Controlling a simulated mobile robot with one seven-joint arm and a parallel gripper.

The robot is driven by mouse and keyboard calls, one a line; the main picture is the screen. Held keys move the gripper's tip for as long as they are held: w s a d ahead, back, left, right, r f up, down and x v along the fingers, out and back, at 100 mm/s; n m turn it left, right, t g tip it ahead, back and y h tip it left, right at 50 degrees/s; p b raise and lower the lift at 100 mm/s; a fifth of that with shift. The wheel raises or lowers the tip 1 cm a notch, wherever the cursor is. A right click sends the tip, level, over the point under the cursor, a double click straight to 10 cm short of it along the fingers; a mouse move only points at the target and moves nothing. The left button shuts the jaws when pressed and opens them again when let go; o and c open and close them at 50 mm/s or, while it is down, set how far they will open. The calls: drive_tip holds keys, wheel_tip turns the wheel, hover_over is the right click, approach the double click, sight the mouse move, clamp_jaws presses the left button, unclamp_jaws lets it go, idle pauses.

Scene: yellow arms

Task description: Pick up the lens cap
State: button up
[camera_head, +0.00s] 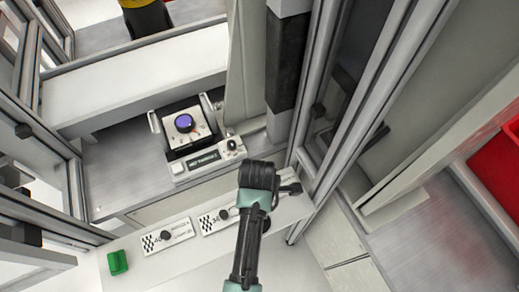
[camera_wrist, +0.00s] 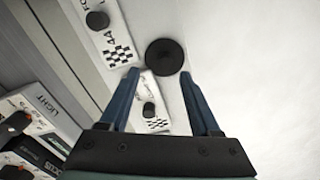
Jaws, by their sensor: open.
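The lens cap, seen as a round black disc (camera_wrist: 164,57), lies on a white surface in the wrist view. It is just beyond the tips of my gripper (camera_wrist: 160,76), roughly centred between the two blue fingers. The fingers are spread, with nothing held between them. I cannot tell how far above the surface the fingertips are.
Label plates with black knobs (camera_wrist: 97,20) lie close to the cap; one sits between my fingers. In the head view a green block (camera_head: 117,262) stands on the ledge. A device with a purple disc (camera_head: 184,122) sits behind. Metal frame posts (camera_head: 318,85) rise beside my arm.

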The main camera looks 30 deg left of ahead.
drive_tip(key=f, duration=0.3)
drive_tip(key=shift+s+d+f, duration=0.35)
drive_tip(key=shift+f, duration=0.5)
clamp_jaws()
